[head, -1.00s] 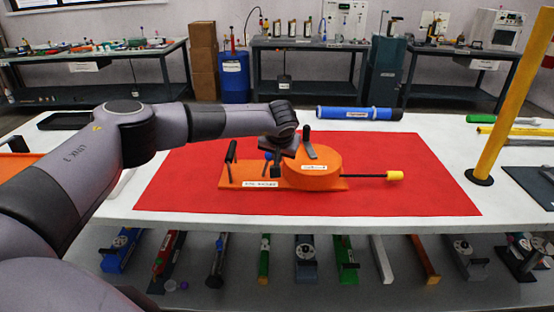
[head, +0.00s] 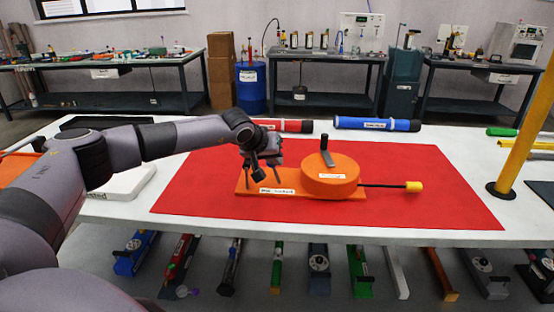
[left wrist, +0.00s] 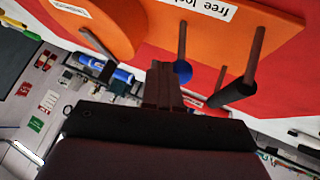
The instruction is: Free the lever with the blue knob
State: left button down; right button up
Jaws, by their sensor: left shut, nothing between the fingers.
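An orange device lies on the red mat (head: 430,200), with a flat base plate (head: 330,193) and a round drum (head: 330,175). In the left wrist view the lever with the blue knob (left wrist: 183,71) stands up from the plate. Beside it are a lever with a black grip (left wrist: 232,94) and a thin bare post (left wrist: 222,78). My left gripper (head: 258,176) is over the left end of the plate, shut and empty. Its fingertips (left wrist: 163,68) are close beside the blue knob; contact cannot be told. In the head view I cannot make out the blue knob behind the gripper.
A dark upright tab (head: 326,152) stands on the drum, and a black rod with a yellow end (head: 414,186) sticks out right. Red (head: 290,126) and blue (head: 377,124) tubes lie behind the mat. A yellow pole (head: 525,135) stands at right.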

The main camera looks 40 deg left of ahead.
pick_arm(q)
jog(key=shift+r+p, duration=0.55)
jog(key=shift+r, duration=0.3)
pick_arm(e)
jog(key=shift+r, duration=0.65)
